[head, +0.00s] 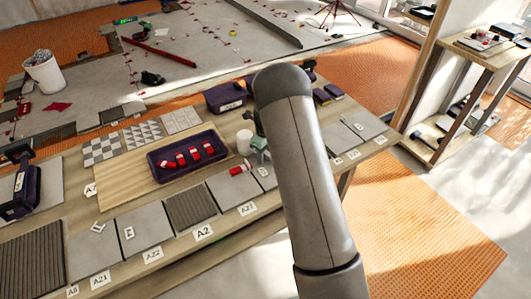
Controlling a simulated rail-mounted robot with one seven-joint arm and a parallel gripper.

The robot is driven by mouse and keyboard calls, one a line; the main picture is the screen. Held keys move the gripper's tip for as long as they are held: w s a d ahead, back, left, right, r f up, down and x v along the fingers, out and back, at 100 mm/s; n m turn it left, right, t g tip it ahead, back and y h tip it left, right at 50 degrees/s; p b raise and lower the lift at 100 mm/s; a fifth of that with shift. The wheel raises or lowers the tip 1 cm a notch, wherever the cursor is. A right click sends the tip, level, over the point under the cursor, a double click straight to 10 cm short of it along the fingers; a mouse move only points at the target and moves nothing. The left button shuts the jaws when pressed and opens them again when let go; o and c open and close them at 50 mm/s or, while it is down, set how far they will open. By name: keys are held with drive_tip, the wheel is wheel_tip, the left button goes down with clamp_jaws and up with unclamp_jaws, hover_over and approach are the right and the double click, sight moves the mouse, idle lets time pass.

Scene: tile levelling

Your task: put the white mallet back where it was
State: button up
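My grey arm (305,170) rises across the middle right of the head view and covers part of the worktable. My gripper is mostly or wholly hidden behind it; I cannot make out its fingers. A small white rounded thing (244,141) stands on the table just left of the arm, right of the purple tray. It may be the white mallet's head or a cup; I cannot tell which. A dark and grey-green shape (260,143) beside it is partly hidden by my arm. No mallet handle shows clearly.
The wooden table (130,188) bears a purple tray (158,174) with several red pieces, labelled grey tiles (141,229), patterned tiles (142,134) and a purple box (225,96). A red-and-white piece (240,168) lies nearby. A shelf (480,58) stands right; a white bucket (43,72) left.

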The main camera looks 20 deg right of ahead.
sight(266, 152)
drive_tip(key=shift+r, duration=0.1)
drive_tip(key=s+r+n, duration=0.2)
drive_tip(key=s+r, duration=0.1)
drive_tip(key=r, duration=0.5)
drive_tip(key=s+r+n, duration=0.2)
drive_tip(key=r, duration=0.7)
drive_tip(key=s+a+r+n, duration=0.1)
drive_tip(key=s+a+n, duration=0.1)
drive_tip(key=s+n, duration=1)
drive_tip(key=s+a+r+n+b, duration=0.1)
drive_tip(key=s+a+r+n, duration=0.1)
drive_tip(key=s+n, duration=1)
drive_tip(key=s, duration=0.8)
drive_tip(key=shift+a+n, duration=0.3)
drive_tip(key=shift+a, duration=0.1)
drive_tip(key=shift+r, duration=0.1)
